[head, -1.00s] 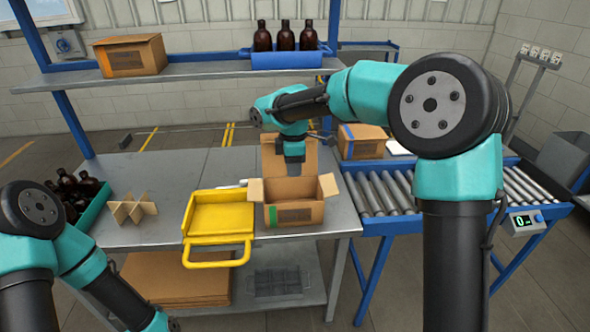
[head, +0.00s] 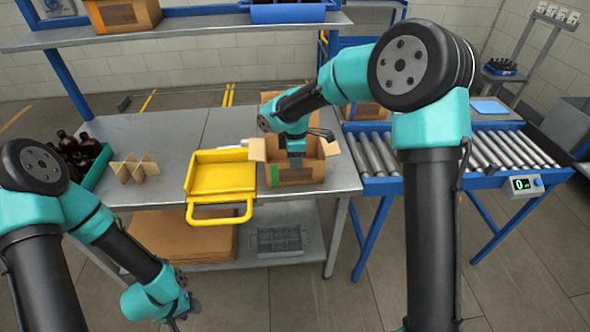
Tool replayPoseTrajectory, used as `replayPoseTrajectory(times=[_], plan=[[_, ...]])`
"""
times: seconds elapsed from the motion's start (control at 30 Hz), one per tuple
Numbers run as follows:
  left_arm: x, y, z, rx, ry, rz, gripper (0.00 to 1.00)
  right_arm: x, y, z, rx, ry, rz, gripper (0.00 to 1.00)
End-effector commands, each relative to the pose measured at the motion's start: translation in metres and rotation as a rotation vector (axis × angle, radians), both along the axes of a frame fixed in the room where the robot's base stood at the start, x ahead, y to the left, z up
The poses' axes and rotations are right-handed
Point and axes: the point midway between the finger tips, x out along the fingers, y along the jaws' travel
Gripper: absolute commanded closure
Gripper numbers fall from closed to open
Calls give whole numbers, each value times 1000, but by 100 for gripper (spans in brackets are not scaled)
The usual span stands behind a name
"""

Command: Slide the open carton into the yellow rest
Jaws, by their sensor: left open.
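The open carton (head: 297,173) stands upright on the grey bench with its flaps spread. It is just right of the yellow rest (head: 222,176), a shallow tray with a handle at the front. A narrow gap or contact between them cannot be told apart. My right gripper (head: 296,160) points down at the carton's opening; its fingertips are hidden or too small to read. My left gripper (head: 176,322) is open and empty, low in front of the bench, well away from carton and rest.
A teal crate of amber bottles (head: 83,162) and a cardboard divider (head: 133,168) stand on the bench's left. A roller conveyor (head: 440,153) adjoins the right. Flat cardboard (head: 185,240) and a grey crate (head: 279,240) lie on the lower shelf.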

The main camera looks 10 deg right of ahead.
Motion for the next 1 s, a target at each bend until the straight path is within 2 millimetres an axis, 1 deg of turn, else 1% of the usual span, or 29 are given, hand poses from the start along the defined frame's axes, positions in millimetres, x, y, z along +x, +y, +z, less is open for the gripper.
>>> replayPoseTrajectory(times=[0.03, 0.1, 0.3, 0.47, 0.73, 0.77, 1.0], plan=[[0, 0, 0, 0, 0, 0, 57, -1, 0, -10, -1, 4, 1, 66], [0, 0, 0, 0, 0, 0, 57, 0, -1, -20, -2, 3, 1, 66], [0, 0, 0, 0, 0, 0, 57, 0, 0, -44, -1, 1, 1, 66], [0, 0, 0, 0, 0, 0, 57, 0, 0, -52, 0, 1, 1, 66], [0, 0, 0, 0, 0, 0, 57, 0, 0, -52, 0, 0, 1, 66], [0, 0, 0, 0, 0, 0, 57, 0, 0, -52, 0, 0, 1, 68], [0, 0, 0, 0, 0, 0, 57, 0, 0, -52, 0, 0, 1, 91]])
